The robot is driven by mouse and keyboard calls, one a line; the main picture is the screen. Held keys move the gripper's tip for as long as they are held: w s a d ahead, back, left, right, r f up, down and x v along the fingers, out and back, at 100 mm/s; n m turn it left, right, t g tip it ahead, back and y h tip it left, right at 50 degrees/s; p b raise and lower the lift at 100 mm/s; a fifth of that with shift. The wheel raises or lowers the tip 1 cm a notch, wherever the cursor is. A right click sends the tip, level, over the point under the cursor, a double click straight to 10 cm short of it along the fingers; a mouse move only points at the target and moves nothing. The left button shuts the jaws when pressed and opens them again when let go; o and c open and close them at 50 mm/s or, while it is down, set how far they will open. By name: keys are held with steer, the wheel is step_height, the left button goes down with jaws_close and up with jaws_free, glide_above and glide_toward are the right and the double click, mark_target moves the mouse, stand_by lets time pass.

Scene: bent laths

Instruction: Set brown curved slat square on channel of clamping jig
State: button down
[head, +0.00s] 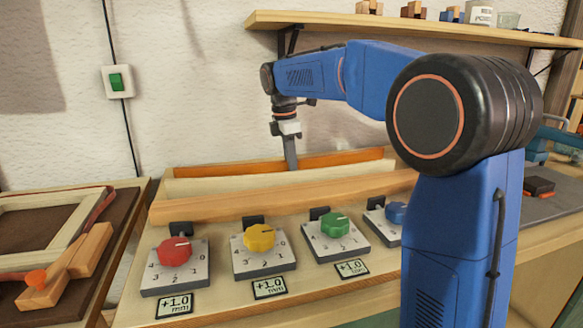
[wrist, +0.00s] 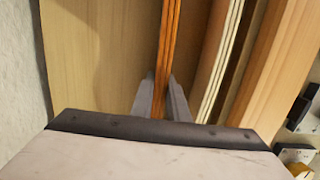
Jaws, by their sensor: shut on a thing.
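The brown curved slat (head: 342,161) is an orange-brown strip standing on edge at the back of the bench in the head view. In the wrist view the slat (wrist: 173,35) shows as thin layers running up between the fingers. My gripper (head: 291,160) is shut on the slat from above; the wrist view also shows its fingers (wrist: 162,88) on either side of it. In front of the slat lie a cream layered strip (head: 270,184) and a thick wooden bar (head: 285,200), roughly parallel to it. I cannot tell which part is the jig's channel, or whether the slat touches the bench.
Red (head: 174,252), yellow (head: 260,238), green (head: 335,225) and blue (head: 396,212) dials stand along the front of the bench. A frame on a board (head: 60,225) lies at the left. A shelf (head: 400,27) hangs above. The wall is close behind the slat.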

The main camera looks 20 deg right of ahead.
steer(key=shift+f, duration=0.2)
steer(key=shift+f, duration=0.15)
steer(key=c, duration=1.7)
jaws_free()
steer(key=r, duration=0.5)
steer(key=a+r, duration=0.1)
steer(key=r, duration=0.1)
steer(key=shift+r, duration=0.35)
steer(key=shift+s, duration=0.1)
